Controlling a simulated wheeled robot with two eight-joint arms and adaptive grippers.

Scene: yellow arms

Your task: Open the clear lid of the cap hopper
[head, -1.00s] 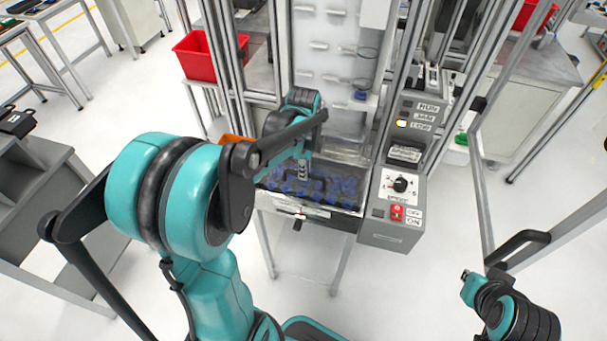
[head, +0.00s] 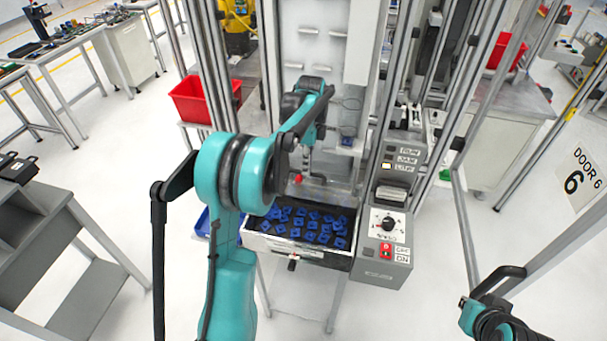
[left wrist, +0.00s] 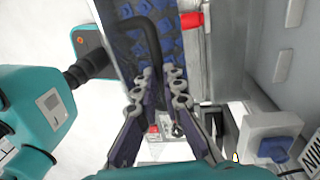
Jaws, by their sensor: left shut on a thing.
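The cap hopper (head: 262,241) is an open-topped bin full of blue caps (head: 305,226), low on the machine's front. Its clear lid (head: 338,194) is faint and appears raised, tilted up behind the caps; its exact angle is hard to tell. My left gripper (head: 316,177) is above the back of the hopper. In the left wrist view, my left gripper (left wrist: 160,76) is shut on the black bent handle (left wrist: 153,42), with blue caps beyond it. On the right of the head view only part of my right arm shows; its gripper is out of view.
A grey control box (head: 384,245) with a dial and red switch stands right of the hopper. Metal posts rise on both sides. A red bin (head: 204,101) is at the back left, and a red knob (head: 298,179) is beside my left gripper. Floor in front is clear.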

